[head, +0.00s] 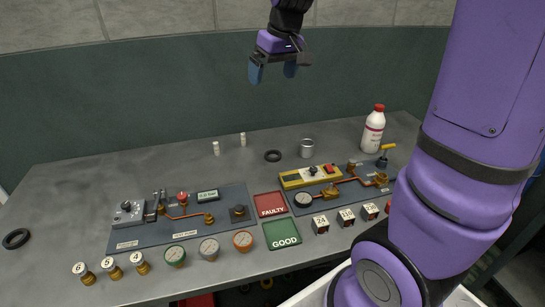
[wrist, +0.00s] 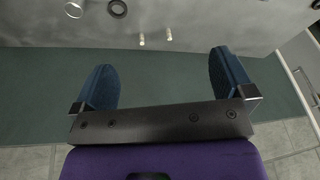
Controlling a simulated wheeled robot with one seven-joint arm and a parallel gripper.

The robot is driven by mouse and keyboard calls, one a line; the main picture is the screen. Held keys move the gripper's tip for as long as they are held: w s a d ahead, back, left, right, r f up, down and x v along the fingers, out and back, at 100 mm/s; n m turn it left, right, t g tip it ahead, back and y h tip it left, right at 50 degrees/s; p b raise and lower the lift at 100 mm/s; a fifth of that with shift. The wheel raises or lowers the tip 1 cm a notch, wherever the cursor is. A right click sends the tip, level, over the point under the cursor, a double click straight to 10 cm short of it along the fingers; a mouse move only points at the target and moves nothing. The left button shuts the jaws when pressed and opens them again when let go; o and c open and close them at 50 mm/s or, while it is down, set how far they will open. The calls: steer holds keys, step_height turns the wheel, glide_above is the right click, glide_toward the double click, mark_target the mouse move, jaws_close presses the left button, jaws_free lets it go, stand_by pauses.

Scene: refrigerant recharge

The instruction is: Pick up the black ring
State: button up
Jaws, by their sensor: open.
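A second black ring (head: 16,239) lies at the table's far left edge. My gripper (head: 273,73) hangs high above the back of the table in front of the wall. Its two blue fingers are spread wide with nothing between them, also in the wrist view (wrist: 163,80). It is well apart from both rings.
Two white cylinders (head: 216,148) (head: 243,139) stand left of the nearer ring. A white bottle (head: 374,130) with a red cap stands at the back right. Panels with copper pipes, a red FAULTY tray (head: 254,211) and a green GOOD tray (head: 266,243) fill the front. The back left is clear.

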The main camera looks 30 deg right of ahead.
steer(key=w+d+f, duration=0.3)
steer(key=w+f, duration=0.3)
steer(key=w, duration=0.2)
steer(key=n+g+h, duration=0.1)
steer(key=n+g, duration=0.1)
steer(key=g, duration=0.1)
glide_above(274, 152)
steer(key=s+a, duration=0.2)
step_height(274, 152, down, 24)
steer(key=r, duration=0.1)
steer(key=f, duration=1.1)
steer(key=shift+d+f, duration=0.25)
steer(key=shift+f, duration=0.05)
steer(key=c, duration=1)
